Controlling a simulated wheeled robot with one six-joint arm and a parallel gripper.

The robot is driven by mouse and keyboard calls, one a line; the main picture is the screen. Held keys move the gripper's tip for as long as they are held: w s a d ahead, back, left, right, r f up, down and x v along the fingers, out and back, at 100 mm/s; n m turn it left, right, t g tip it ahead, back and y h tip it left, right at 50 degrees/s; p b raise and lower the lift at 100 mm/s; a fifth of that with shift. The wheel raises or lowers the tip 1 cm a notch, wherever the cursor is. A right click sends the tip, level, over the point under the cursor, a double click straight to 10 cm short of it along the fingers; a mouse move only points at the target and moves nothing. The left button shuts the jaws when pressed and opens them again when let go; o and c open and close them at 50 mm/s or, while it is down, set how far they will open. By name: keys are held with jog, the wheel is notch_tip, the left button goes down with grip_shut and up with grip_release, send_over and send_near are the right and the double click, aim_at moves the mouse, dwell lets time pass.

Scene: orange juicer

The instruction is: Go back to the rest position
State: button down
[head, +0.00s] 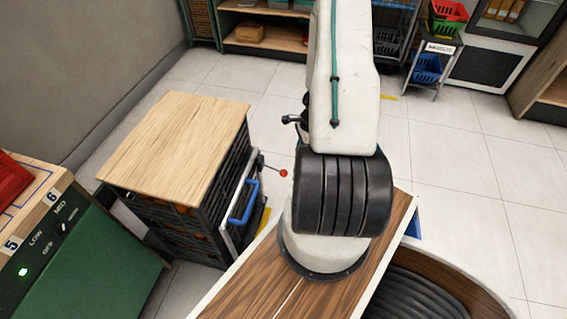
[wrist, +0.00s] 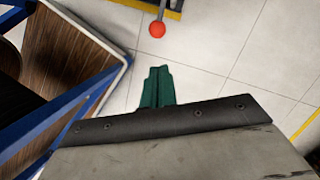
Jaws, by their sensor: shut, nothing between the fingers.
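My gripper (wrist: 158,86) shows in the wrist view as two green fingers closed together, with nothing held between them. It is over the tiled floor, apart from a red ball (wrist: 157,29) on a thin rod. The same red ball (head: 283,173) sticks out beside the dark cabinet in the head view. My arm (head: 343,90) rises in the middle of the head view. My gripper is not visible in that view.
A dark cabinet (head: 175,150) with a wooden top and a blue handle (head: 243,202) stands left of my arm. A green machine (head: 85,260) with knobs is at the lower left. Shelves (head: 265,40) and baskets (head: 428,68) are at the back. Tiled floor (head: 450,150) lies open to the right.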

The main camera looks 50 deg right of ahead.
dwell(0.3)
jog(key=a+r+n+g+y, duration=0.1)
jog(key=a+r+n, duration=0.45)
jog(key=r, duration=0.45)
jog(key=w+a+r+n+g+y, duration=0.1)
jog(key=a+r+n, duration=0.3)
jog(key=a+r, duration=0.4)
jog(key=a+r+n+g+y, duration=0.1)
jog(key=a+r+n, duration=0.45)
jog(key=r, duration=0.55)
jog(key=s+a+r+n+t+h, duration=0.1)
jog(key=s+a+r+n, duration=0.2)
jog(key=a+r, duration=0.2)
jog(key=s+a+r+n+h, duration=0.2)
jog(key=s+a+r+n, duration=0.2)
jog(key=r, duration=0.4)
jog(key=s+a+r+n+t+h, duration=0.1)
jog(key=s+a+r+n+h, duration=0.1)
jog(key=a+r, duration=0.4)
jog(key=shift+s+r+n+t, duration=0.25)
jog(key=shift+s+n+t, duration=0.05)
jog(key=shift+s+n, duration=0.55)
